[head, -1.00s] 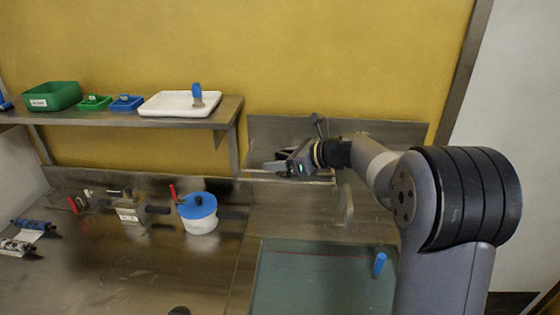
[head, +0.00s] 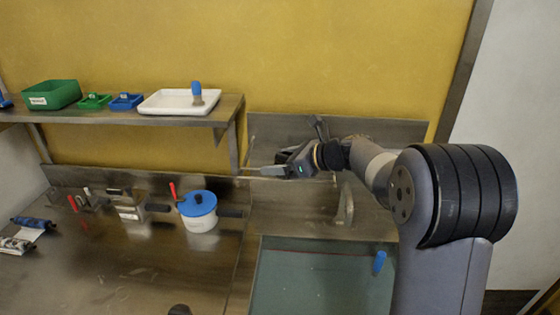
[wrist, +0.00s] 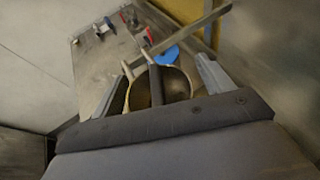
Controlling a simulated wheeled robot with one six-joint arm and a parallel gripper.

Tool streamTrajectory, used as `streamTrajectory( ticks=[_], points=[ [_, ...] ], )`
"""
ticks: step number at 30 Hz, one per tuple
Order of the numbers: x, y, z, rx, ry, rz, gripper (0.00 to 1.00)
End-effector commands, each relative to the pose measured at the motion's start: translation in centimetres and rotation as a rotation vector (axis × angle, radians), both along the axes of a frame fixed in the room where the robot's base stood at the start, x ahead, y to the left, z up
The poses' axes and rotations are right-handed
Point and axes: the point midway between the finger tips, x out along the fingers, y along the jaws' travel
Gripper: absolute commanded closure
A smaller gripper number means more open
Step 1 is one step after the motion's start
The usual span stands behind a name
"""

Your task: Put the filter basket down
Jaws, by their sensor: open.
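In the wrist view, a round, tan-brown vessel that looks like the filter basket (wrist: 176,80) sits between my two fingers. A dark bar (wrist: 155,86) rises across it. My gripper (wrist: 162,66) is open, with one finger on each side of the basket. I cannot tell whether a finger touches it. In the head view, my gripper (head: 272,169) is near the back panel, to the right of the shelf's end. The basket is not clear there, as my gripper and arm cover that area. What lies under the basket is hidden.
A white pot with a blue lid (head: 198,204) stands left of my gripper on the steel counter (head: 120,275). A shelf (head: 190,121) with a white tray (head: 160,104) and small bins is above left. A sunken basin (head: 310,285) with a blue-handled tool (head: 380,262) lies in front.

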Motion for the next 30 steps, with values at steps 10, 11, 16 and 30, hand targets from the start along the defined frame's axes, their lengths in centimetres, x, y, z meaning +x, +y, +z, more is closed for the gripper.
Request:
streamTrajectory(
  ticks=[10,11,16,30],
  points=[
    [-1.9,-4.6,2.1,0.001,-0.003,-0.004,0.24],
    [-2.2,-5.1,2.4,0.0,-0.005,-0.005,0.24],
    [-3.5,-7.9,3.7,0.0,-0.002,-0.004,0.24],
    [-4.6,-10.1,4.9,0.0,0.0,0.0,0.24]
  ],
)
